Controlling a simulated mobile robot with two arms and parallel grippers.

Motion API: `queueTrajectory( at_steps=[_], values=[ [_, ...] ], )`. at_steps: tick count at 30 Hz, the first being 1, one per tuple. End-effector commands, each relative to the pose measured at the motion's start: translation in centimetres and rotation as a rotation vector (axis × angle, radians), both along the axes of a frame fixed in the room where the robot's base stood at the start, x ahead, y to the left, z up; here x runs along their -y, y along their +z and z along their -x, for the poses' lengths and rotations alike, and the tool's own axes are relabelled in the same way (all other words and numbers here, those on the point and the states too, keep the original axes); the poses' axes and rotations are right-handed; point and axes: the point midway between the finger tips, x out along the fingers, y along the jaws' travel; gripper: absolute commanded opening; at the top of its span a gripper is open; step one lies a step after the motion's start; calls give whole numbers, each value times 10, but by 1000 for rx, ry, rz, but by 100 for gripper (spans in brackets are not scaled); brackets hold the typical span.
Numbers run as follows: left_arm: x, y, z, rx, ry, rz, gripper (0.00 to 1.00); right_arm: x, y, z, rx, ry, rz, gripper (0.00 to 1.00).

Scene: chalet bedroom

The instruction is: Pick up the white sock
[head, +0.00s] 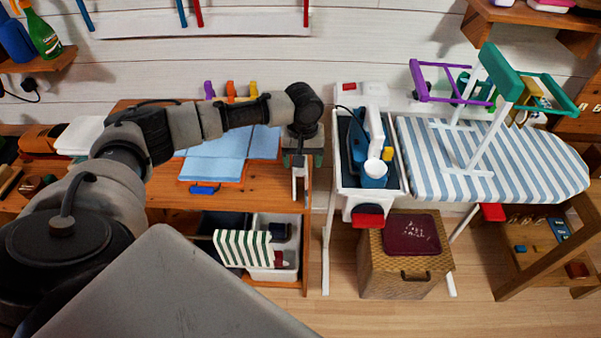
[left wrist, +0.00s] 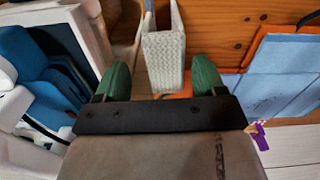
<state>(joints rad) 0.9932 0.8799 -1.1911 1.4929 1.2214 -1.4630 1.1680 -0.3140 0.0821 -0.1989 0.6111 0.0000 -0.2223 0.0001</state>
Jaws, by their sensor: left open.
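A white knitted-looking piece, which looks like the white sock (left wrist: 164,55), lies between the two green fingers of my left gripper (left wrist: 160,78) in the left wrist view. The fingers stand apart on either side of it, and I cannot tell whether they touch it. In the head view my left gripper (head: 303,158) points down at the right end of the wooden table (head: 264,199). A narrow white strip, likely the same sock, shows just below it (head: 300,186). The rest of it is hidden by the gripper. My right gripper is out of view.
Folded blue cloths (head: 230,150) lie on the table to the left. A wicker hamper (head: 385,265) stands below.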

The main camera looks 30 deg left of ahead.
Motion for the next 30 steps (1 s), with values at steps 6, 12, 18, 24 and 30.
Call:
queueTrajectory(
  at_steps=[6,12,18,24,30],
  values=[
    [-4,-32,5,-3,0,-1,70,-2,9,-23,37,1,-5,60],
    [-4,-44,5,-1,0,-1,70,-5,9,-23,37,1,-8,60],
    [-4,-44,5,-1,-1,-1,64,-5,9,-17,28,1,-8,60],
    [-4,-44,5,-1,0,-1,33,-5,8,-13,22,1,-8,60],
    [-4,-43,5,-1,0,-1,17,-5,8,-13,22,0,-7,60]
  ],
)
